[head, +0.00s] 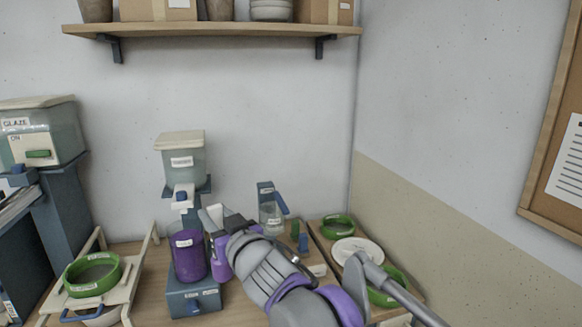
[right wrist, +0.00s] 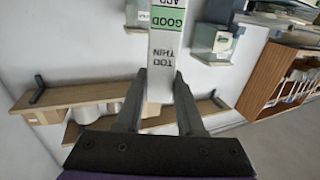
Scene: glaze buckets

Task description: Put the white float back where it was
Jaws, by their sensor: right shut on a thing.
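The white float is a flat white stick with a green GOOD band and a TOO THIN mark. In the right wrist view the float (right wrist: 162,55) stands between the two fingers of my right gripper (right wrist: 160,82), which is shut on it. A pale bit of the float (head: 215,212) shows at the fingertips. The float's lower end is hidden, so I cannot tell whether it is inside anything. My left gripper is not in view.
A purple jar (head: 188,262) stands on a blue base (head: 193,302) below a clear dispenser (head: 183,163). A green sieve (head: 93,274) rests on a rack at left. A clear bottle (head: 271,216) stands behind my right arm. A white plate (head: 357,250) lies at right.

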